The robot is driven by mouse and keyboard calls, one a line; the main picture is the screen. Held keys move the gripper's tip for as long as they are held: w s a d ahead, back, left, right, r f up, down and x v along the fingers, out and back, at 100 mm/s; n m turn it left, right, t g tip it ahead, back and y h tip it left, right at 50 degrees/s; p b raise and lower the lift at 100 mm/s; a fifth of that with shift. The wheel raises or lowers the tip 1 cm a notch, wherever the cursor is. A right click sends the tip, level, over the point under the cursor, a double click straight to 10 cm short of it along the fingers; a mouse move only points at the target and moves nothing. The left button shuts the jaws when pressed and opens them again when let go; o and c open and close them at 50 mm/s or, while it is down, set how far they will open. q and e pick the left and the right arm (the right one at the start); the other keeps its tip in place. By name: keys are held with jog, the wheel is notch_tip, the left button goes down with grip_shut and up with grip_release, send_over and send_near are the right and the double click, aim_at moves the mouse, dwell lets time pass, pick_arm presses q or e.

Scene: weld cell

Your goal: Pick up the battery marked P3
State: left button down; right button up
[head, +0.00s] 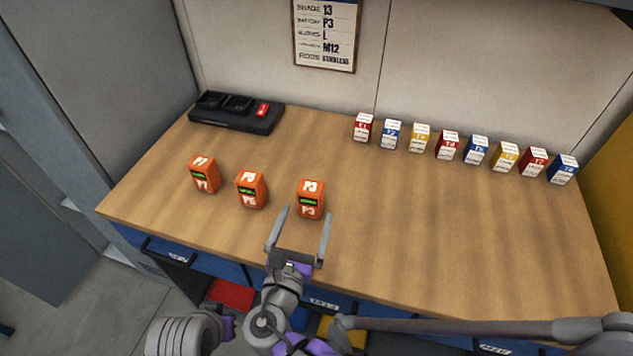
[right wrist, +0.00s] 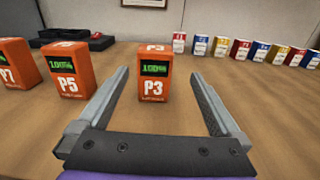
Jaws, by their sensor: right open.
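The orange battery marked P3 (head: 311,198) stands upright on the workbench, the rightmost of three batteries. It also shows in the right wrist view (right wrist: 155,74), with a green 100% display. My right gripper (head: 307,213) is open, its two fingers pointing at P3 from the bench's front side. In the right wrist view the gripper (right wrist: 162,80) has P3 ahead between its fingers, with no contact that I can see. My left gripper is not in view.
To the left stand two similar orange batteries, P5 (head: 251,190) and P7 (head: 204,175). A black charger (head: 237,113) sits at the back left. Several small coloured boxes (head: 447,146) line the back right. The bench (head: 430,230) is clear right of P3. A sign (head: 326,33) hangs behind.

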aim_at(314, 182)
jog(key=x, duration=0.4)
jog(key=shift+a+r, duration=0.15)
jog(key=shift+r, duration=0.15)
jog(key=x, duration=0.6)
jog(key=shift+w+a+f+p, duration=0.15)
jog(key=shift+w+p, duration=0.2)
jog(key=shift+w, duration=0.05)
jog(key=shift+s, duration=0.1)
jog(key=shift+c, duration=0.2)
grip_shut()
